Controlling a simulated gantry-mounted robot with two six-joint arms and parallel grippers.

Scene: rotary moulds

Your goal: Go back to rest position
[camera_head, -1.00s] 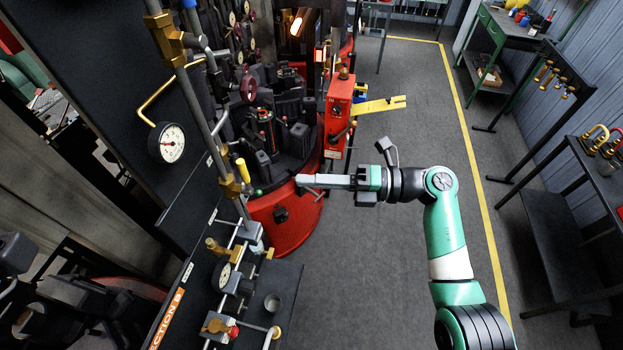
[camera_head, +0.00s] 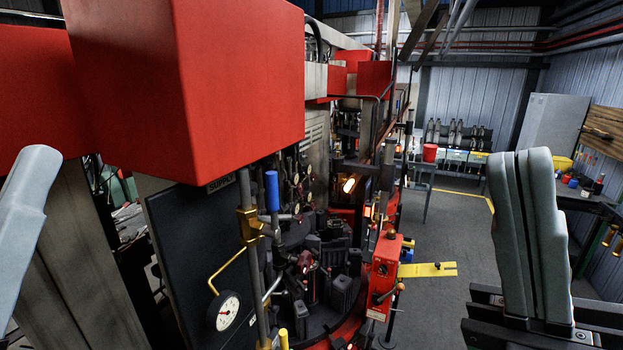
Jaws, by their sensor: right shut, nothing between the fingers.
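My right gripper (camera_head: 522,165) stands upright and close to the camera at the right. Its long grey fingers are together, with nothing between them. Its dark base shows at the bottom right, and the rest of the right arm is out of the picture. A grey finger of my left gripper (camera_head: 22,215) shows at the left edge, cut off by the frame. Whether the left one is open or shut cannot be seen. Both are raised and apart from the machine.
The rotary mould machine (camera_head: 325,270) fills the centre, with a large red box (camera_head: 215,90) above it. A pressure gauge (camera_head: 223,311) hangs on a dark panel. Grey floor (camera_head: 455,235) is clear on the right.

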